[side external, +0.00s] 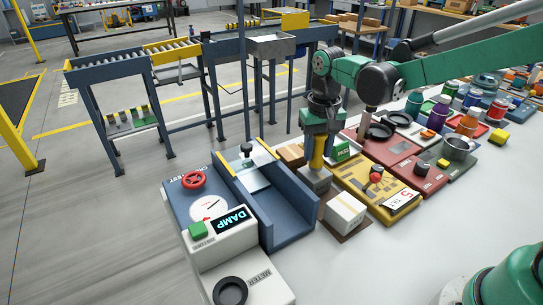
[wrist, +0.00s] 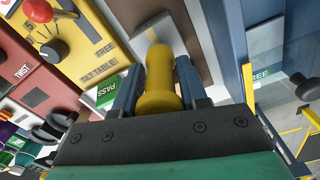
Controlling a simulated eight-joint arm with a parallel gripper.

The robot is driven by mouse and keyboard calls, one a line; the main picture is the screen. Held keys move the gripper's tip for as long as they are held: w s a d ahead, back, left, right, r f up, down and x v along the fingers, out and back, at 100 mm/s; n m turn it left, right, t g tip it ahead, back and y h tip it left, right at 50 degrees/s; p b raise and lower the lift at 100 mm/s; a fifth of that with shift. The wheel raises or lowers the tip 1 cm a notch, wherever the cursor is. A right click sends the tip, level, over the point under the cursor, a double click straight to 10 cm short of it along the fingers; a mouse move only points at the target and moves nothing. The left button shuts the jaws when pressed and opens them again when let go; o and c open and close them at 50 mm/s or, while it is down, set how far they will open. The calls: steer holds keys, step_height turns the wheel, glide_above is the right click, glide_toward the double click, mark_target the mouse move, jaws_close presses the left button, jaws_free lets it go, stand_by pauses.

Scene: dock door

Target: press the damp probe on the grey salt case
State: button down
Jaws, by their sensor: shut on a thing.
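The damp probe (side external: 317,152) is a yellow cylinder. It hangs upright from my gripper (side external: 322,125), which is shut on it.
The blue trough (side external: 285,215) lies to the left. The yellow tilt table (side external: 378,187) and red stations (side external: 400,160) lie to the right. A green PASS block (side external: 341,151) stands behind.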

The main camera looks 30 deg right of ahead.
steer(key=shift+f, duration=0.6)
stand_by(1.3)
steer(key=shift+r, duration=3.55)
